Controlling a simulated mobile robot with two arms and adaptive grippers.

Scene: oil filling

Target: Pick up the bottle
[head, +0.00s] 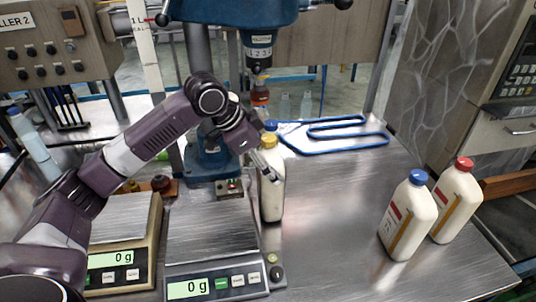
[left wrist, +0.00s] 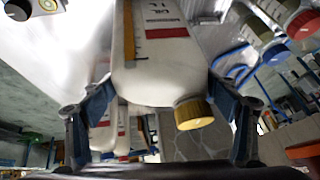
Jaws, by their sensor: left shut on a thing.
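A white bottle with a yellow cap (head: 271,200) stands upright just right of the right-hand scale. My left gripper (head: 262,163) reaches it from the left and is shut on its upper part. In the left wrist view the bottle (left wrist: 155,65) fills the space between the two fingers of the gripper (left wrist: 160,88), which press on its sides. I cannot tell whether its base touches the table. My right gripper is in neither view.
A blue-capped bottle (head: 407,220) and a red-capped bottle (head: 456,202) stand at the right. Two scales (head: 213,232) (head: 122,240), both reading 0 g, stand at the front left. A blue drill-press-like machine (head: 208,160) and blue hose (head: 345,134) are behind. Table between is clear.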

